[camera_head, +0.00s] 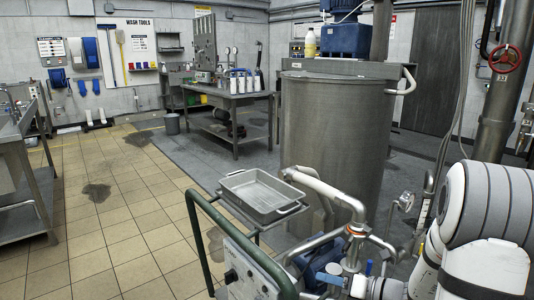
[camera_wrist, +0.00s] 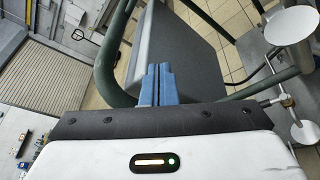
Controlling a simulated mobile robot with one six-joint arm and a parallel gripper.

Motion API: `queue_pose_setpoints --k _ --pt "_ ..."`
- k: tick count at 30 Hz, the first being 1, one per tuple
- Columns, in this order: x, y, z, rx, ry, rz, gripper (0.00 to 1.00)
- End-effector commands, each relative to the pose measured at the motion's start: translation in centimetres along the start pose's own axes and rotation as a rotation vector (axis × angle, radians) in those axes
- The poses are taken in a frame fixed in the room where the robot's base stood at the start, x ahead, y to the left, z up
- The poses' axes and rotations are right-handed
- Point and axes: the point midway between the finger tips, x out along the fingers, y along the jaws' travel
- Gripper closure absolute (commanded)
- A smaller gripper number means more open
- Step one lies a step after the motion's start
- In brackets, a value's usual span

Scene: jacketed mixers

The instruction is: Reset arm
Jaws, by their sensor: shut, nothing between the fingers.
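My gripper (camera_wrist: 158,70) shows in the wrist view as two blue fingers side by side, shut with nothing between them. It points toward a grey box-like surface framed by a dark green tube (camera_wrist: 110,50). I cannot tell whether the fingertips touch that surface. In the head view my white and grey arm (camera_head: 490,215) is folded at the lower right. My gripper is not visible there.
A large steel mixer vessel (camera_head: 335,135) stands in the centre. In front is a green-railed cart (camera_head: 205,225) with an empty metal tray (camera_head: 235,178), pipes (camera_head: 325,190) and a gauge (camera_head: 406,201). The tiled floor (camera_head: 110,220) at left is mostly clear, with dark wet patches.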

Motion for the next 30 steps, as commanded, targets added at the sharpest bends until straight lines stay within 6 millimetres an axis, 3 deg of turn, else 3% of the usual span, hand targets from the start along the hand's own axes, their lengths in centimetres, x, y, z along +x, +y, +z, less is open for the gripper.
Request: queue_pose_setpoints --k 1,3,6,12,18,21,24,29,30 --pt "0.0 4.9 0.9 -0.155 0.108 0.033 1.0" --pt "-0.1 9.3 0.1 -0.381 0.263 0.084 1.0" --pt "-1.3 14.6 -1.1 -0.716 0.473 0.172 1.0" --pt "-6.1 22.2 -1.7 -1.403 0.86 0.398 1.0" --pt "-11.7 26.8 1.2 -2.054 1.219 0.677 1.0" --pt "-13.7 28.3 3.1 -2.294 1.365 0.805 1.0" --pt "-15.1 29.1 4.7 -2.45 1.473 0.903 1.0" --pt "-15.7 29.6 5.6 -2.551 1.551 0.976 1.0" --pt "-15.8 29.6 5.6 2.544 -1.548 -0.976 1.0"
